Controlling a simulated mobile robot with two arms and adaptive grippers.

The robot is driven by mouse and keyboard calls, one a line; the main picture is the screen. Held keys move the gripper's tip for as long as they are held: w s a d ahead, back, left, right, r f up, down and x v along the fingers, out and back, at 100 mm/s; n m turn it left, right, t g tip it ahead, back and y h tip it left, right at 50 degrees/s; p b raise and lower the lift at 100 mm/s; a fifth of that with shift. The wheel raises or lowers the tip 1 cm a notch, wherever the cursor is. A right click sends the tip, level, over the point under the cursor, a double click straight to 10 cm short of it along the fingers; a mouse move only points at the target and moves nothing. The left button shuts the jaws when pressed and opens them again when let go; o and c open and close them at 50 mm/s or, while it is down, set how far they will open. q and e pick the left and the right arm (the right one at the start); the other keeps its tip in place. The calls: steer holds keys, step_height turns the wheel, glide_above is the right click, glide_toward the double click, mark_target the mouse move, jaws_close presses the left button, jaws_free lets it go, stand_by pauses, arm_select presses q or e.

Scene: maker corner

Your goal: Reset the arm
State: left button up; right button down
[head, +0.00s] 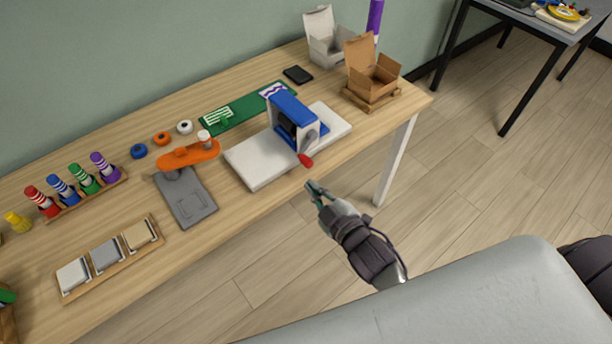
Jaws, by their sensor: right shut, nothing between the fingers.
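My right gripper (312,187) is shut and empty. It is in front of the long table's front edge, pointing up and left, a little below the red knob (306,160) in the picture and apart from it. The knob belongs to a blue machine (291,108) on a white board (258,162). An orange arm (186,154) with a white knob on its right end sits over a grey base plate (187,202) to the left of the machine. My left gripper is not in view.
The wooden table (205,232) also holds a green mat (240,112), a rack of coloured cylinders (75,190), a tray of blocks (108,258), tape rolls (161,138), a black phone-like slab (298,75) and open boxes (372,77). The floor (490,190) to the right is clear.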

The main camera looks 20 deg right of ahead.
steer(key=s+d+f+m+g+h, duration=0.1)
steer(key=s+f+g, duration=0.25)
steer(key=f, duration=0.75)
steer(key=s+d+f+m+g, duration=0.2)
steer(key=s+f, duration=0.3)
steer(key=f, duration=0.5)
steer(key=s+d+f+m+g+h, duration=0.15)
steer(key=s+f, duration=0.35)
steer(key=f, duration=0.6)
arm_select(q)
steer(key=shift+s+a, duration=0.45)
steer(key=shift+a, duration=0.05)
arm_select(e)
steer(key=s+d+f+m+g, duration=0.1)
steer(key=s+f, duration=0.3)
steer(key=s, duration=0.4)
steer(key=s+d+f+m+g, duration=0.1)
steer(key=s+f+g, duration=0.3)
steer(key=s, duration=0.4)
steer(key=s+d+f+m+g, duration=0.1)
steer(key=s+f+g, duration=0.1)
steer(key=s+f, duration=0.3)
steer(key=s, duration=0.3)
steer(key=shift+s+f+g, duration=0.2)
steer(key=shift+f+g, duration=0.15)
steer(key=shift+g, duration=0.05)
